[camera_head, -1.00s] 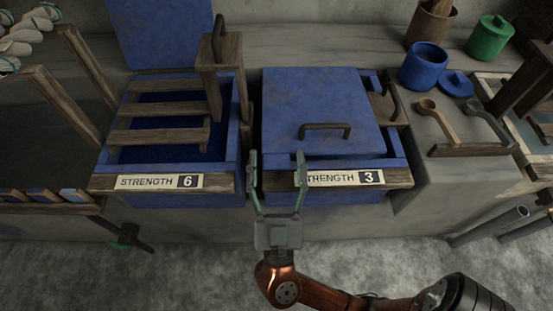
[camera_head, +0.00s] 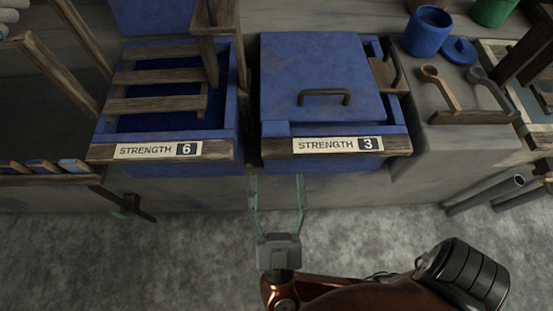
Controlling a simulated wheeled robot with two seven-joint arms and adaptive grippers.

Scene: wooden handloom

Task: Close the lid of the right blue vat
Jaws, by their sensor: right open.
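The right blue vat (camera_head: 283,129) stands at the middle and bears a "STRENGTH 3" label. Its blue lid (camera_head: 315,68) lies over most of the top, with a dark bar handle (camera_head: 325,97) near its front edge. A strip on the vat's right side is not covered by the lid. I cannot tell whether the lid sits fully flush. My right gripper (camera_head: 276,188) is open and empty, in front of and below the vat's label, apart from the lid. My left gripper does not show.
The left blue vat (camera_head: 233,105), labelled "STRENGTH 6", stands open with a wooden rack over it. A blue pot (camera_head: 426,31), a small blue lid (camera_head: 459,50) and wooden spoons (camera_head: 440,90) are at the right. The floor in front is clear.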

